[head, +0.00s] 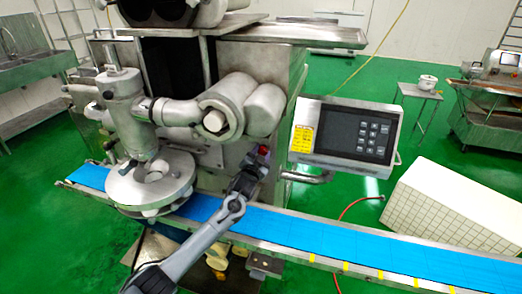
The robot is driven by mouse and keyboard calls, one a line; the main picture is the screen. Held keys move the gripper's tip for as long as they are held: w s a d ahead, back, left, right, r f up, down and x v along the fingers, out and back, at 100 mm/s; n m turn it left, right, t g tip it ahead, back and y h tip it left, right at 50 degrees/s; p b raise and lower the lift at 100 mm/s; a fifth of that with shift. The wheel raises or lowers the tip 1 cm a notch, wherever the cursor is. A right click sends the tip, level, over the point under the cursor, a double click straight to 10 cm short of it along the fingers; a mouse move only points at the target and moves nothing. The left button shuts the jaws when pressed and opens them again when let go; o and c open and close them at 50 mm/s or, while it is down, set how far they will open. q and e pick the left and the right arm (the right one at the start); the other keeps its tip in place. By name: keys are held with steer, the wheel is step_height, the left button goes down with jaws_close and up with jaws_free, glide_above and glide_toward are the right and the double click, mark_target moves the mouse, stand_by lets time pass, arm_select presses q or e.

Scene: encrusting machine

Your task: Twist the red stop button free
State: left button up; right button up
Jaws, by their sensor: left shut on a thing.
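The red stop button (264,150) is a small red spot on the front of the encrusting machine (285,85), left of the control panel. My left arm comes in from the bottom and reaches over the conveyor to it. My left gripper (259,159) is at the button, with its fingers shut on it. The fingers hide most of the button, and I cannot tell how far it is turned. My right gripper is not in view.
The blue conveyor belt (330,238) runs under my left arm. The machine's round metal head (150,182) stands to the left. A white tiled block (455,205) is at the right.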

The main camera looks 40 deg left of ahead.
arm_select(q)
steer(key=m+p, duration=0.1)
steer(key=m, duration=0.1)
steer(key=shift+a+f+m+p, duration=0.1)
steer(key=shift+f+m+p, duration=0.05)
steer(key=shift+m+p, duration=0.2)
steer(key=shift+f+m, duration=0.1)
steer(key=shift+m, duration=0.55)
steer(key=o, duration=1.1)
steer(key=shift+w, duration=0.2)
steer(key=shift+c, duration=0.2)
steer(key=shift+s, duration=0.1)
steer(key=shift+r, duration=0.2)
steer(key=shift+s, duration=0.1)
